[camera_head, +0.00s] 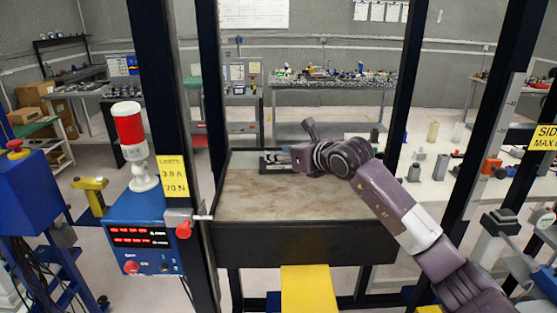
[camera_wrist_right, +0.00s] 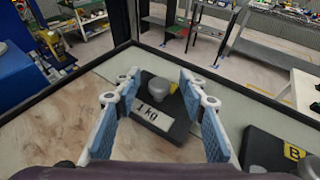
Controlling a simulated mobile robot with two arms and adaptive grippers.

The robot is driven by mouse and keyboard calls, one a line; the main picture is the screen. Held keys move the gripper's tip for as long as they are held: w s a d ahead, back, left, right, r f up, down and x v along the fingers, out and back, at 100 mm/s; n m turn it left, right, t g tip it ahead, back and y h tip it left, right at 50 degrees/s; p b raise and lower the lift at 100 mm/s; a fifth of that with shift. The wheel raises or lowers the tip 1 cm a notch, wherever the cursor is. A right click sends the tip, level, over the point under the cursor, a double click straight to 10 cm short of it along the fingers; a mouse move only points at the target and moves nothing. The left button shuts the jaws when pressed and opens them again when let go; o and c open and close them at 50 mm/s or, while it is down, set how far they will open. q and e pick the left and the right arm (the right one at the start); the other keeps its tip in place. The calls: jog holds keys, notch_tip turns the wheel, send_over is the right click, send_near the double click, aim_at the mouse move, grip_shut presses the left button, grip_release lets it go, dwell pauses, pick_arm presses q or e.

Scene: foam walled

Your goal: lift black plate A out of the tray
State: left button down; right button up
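The tray (camera_head: 235,205) is a wide, shallow box with a pale, worn floor and dark walls, in the middle of the head view. In the right wrist view a black plate (camera_wrist_right: 178,131) with a grey knob, a white "1 kg" label and a partly hidden yellow tag lies on the tray floor. The tag's letter cannot be read. My right gripper (camera_wrist_right: 160,86) is open, with its blue-padded fingers on either side of this plate's knob and no clear contact. In the head view it (camera_head: 284,158) is at the tray's back. My left gripper is not in view.
A second black plate (camera_wrist_right: 262,150) with a yellow "B" tag and grey knob lies right of the first. Dark frame posts (camera_head: 213,100) stand around the tray. A blue control box (camera_head: 148,235) with a red-and-white lamp stands left. A yellow piece (camera_head: 309,290) is in front.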

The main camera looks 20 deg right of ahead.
jog(key=shift+w+a+f, duration=0.15)
jog(key=shift+w+f, duration=0.05)
jog(key=shift+w, duration=0.15)
grip_shut()
jog(key=shift+r, duration=0.35)
jog(key=shift+w+f, duration=0.1)
